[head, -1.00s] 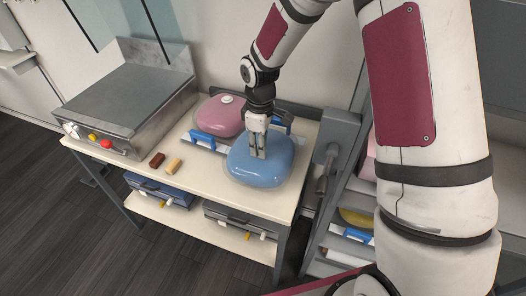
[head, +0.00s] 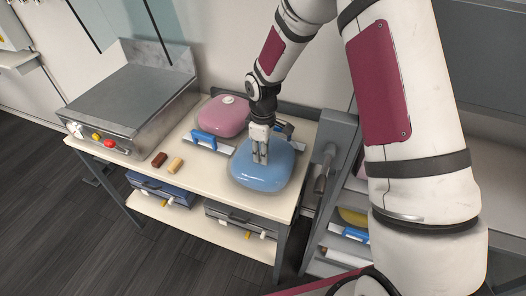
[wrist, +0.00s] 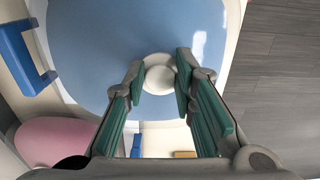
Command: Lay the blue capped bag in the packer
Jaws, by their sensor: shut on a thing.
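The blue capped bag (head: 258,178) is a rounded, glossy pillow shape at the right end of the cream table (head: 140,168). Its white round cap (wrist: 158,76) shows between the green finger pads in the wrist view. My gripper (head: 260,157) comes from above and is shut on this cap. In the head view the fingers hide the cap, and I cannot tell whether the bag rests on the table or hangs just above it. I cannot pick out the packer for certain; a metal unit (head: 130,85) with a flat grey top and coloured knobs stands at the table's left end.
A pink capped bag (head: 222,118) lies behind the blue one. A grey bar with a blue handle (head: 204,140) is close beside it. A brown block (head: 159,160) and a tan block (head: 176,165) lie near the front edge. A grey rack (head: 335,150) stands to the right.

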